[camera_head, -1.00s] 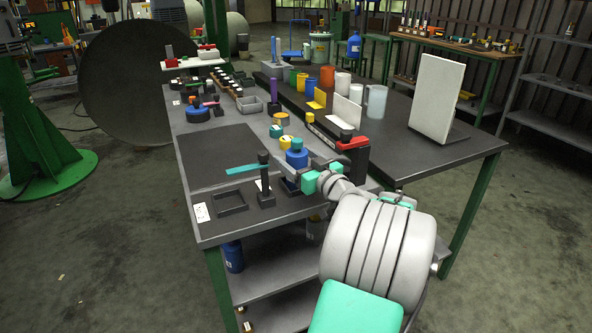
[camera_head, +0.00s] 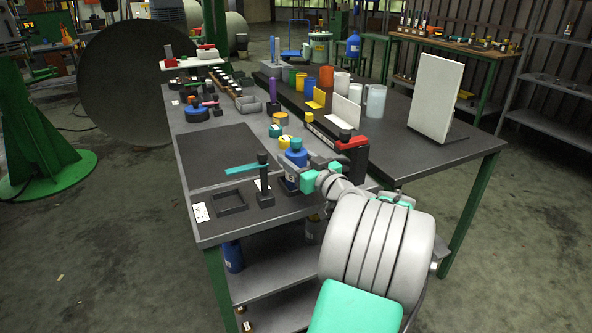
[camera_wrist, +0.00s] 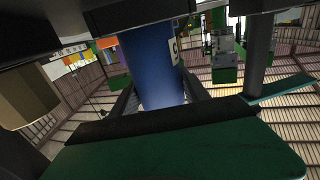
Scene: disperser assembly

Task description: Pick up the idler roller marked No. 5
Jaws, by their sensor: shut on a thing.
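The mark on that label is too small to read, so I cannot confirm the No. 5. The roller's lower end is hidden, and I cannot tell whether it is clear of the bench.
A black upright post (camera_head: 264,180) with a teal bar stands close left of my gripper. An empty dark tray (camera_head: 230,203) lies at the front left. Yellow pieces (camera_head: 285,141) and a red-topped black stand (camera_head: 352,152) are close by.

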